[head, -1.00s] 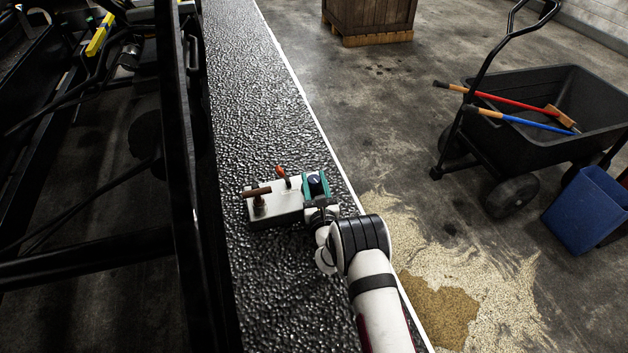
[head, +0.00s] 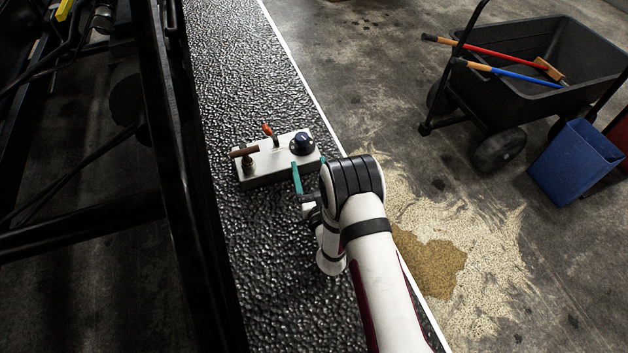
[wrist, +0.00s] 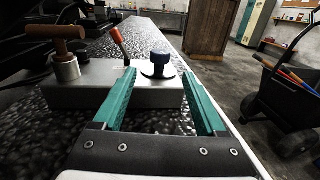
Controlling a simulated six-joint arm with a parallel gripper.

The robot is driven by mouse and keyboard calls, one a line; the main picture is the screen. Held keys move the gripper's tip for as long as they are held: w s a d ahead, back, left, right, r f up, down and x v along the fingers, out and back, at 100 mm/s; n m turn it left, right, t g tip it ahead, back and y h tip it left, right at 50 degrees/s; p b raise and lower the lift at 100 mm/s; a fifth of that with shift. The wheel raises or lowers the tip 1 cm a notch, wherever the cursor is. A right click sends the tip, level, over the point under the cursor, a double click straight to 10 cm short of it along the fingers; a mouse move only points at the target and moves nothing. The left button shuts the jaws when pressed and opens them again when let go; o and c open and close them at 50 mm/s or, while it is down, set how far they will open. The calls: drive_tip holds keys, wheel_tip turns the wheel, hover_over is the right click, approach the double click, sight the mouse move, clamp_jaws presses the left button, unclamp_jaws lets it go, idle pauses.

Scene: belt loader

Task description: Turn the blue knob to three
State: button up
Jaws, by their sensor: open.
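The blue knob (head: 302,144) stands on the right end of a pale control box (head: 270,163) lying on the black textured belt. A white mark shows on the knob's top; I cannot read which number it points to. In the wrist view the knob (wrist: 160,62) is upright on a dark round base, ahead of and between my open teal fingers. My gripper (wrist: 160,95) is open and empty, drawn back on the near side of the box and apart from the knob.
An orange-red lever (head: 269,132) and a brown T-handle (head: 244,154) stand on the same box, left of the knob. A black frame (head: 180,200) runs along the belt's left side. A black cart (head: 545,65) and blue bin (head: 575,160) stand on the floor at right.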

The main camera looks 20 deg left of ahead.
sight(306, 142)
drive_tip(key=v, duration=0.5)
drive_tip(key=shift+s+d, duration=0.15)
drive_tip(key=w+y, duration=0.1)
drive_tip(key=w+d+n+g, duration=0.1)
drive_tip(key=w+y, duration=0.1)
drive_tip(key=shift+w+d+r+g+y, duration=0.2)
drive_tip(key=shift+w+d+g+y, duration=0.1)
drive_tip(key=shift+w+d+g, duration=0.1)
drive_tip(key=d+n+g+y, duration=0.1)
drive_tip(key=d, duration=0.1)
drive_tip(key=w+d+n+g+y, duration=0.1)
drive_tip(key=d+n+g, duration=0.1)
drive_tip(key=shift+f+g, duration=0.1)
drive_tip(key=shift+g, duration=0.2)
drive_tip(key=shift+d+f+n+g+y, duration=0.1)
drive_tip(key=shift+d+n+g+y, duration=0.15)
drive_tip(key=shift+n+g, duration=0.3)
drive_tip(key=x, duration=1.5)
drive_tip(key=shift+w+a, duration=0.1)
drive_tip(key=shift+a, duration=0.05)
drive_tip(key=shift+c, duration=0.3)
